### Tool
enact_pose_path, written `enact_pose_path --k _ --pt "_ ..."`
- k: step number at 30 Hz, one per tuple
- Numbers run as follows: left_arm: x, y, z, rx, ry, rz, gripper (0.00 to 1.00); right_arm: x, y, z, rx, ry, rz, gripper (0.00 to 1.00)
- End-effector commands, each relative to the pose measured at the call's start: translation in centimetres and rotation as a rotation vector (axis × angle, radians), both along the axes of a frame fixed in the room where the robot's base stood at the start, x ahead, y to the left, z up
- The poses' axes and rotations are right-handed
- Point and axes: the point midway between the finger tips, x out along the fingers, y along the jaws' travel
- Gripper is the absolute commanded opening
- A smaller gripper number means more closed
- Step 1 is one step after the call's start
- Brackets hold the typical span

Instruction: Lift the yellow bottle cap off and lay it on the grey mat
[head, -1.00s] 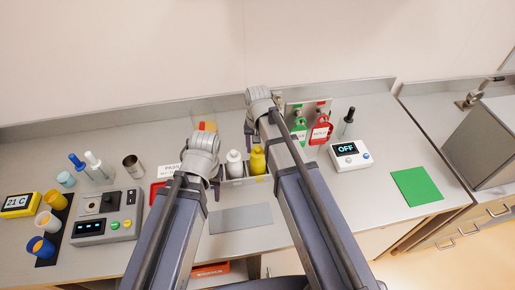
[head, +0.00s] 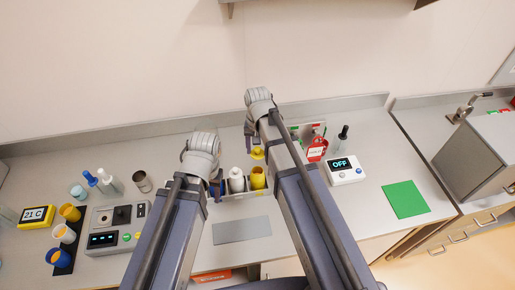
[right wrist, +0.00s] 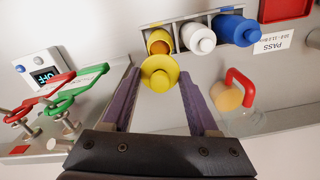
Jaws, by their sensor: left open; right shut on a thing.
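The yellow bottle cap (right wrist: 159,73) is between the fingers of my right gripper (right wrist: 158,88), which is shut on it. The cap (head: 257,153) also shows in the head view, above and apart from the yellow bottle (head: 258,178). The bottle stands uncapped in the rack, its orange opening (right wrist: 160,42) visible in the right wrist view. The grey mat (head: 242,230) lies bare on the bench in front of the rack. My left gripper (head: 200,172) is open and empty left of the rack, its fingers partly hidden by its wrist.
A white bottle (right wrist: 198,39) and a blue bottle (right wrist: 236,30) share the rack with the yellow one. The OFF box (head: 346,170) and green mat (head: 405,199) are at right.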

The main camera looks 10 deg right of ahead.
Motion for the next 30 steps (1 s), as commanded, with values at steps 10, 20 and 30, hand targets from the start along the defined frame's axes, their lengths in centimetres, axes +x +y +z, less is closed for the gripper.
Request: enact_pose_path --k 10,20,30 --pt "0.0 0.0 1.6 0.000 0.000 0.000 0.50 0.0 0.0 1.6 0.000 0.000 0.000 0.08" --pt "0.0 0.0 3.1 0.000 0.000 0.000 0.50 0.0 0.0 3.1 0.000 0.000 0.000 0.08" --pt "0.0 0.0 3.4 0.000 0.000 0.000 0.50 0.0 0.0 3.4 0.000 0.000 0.000 0.08"
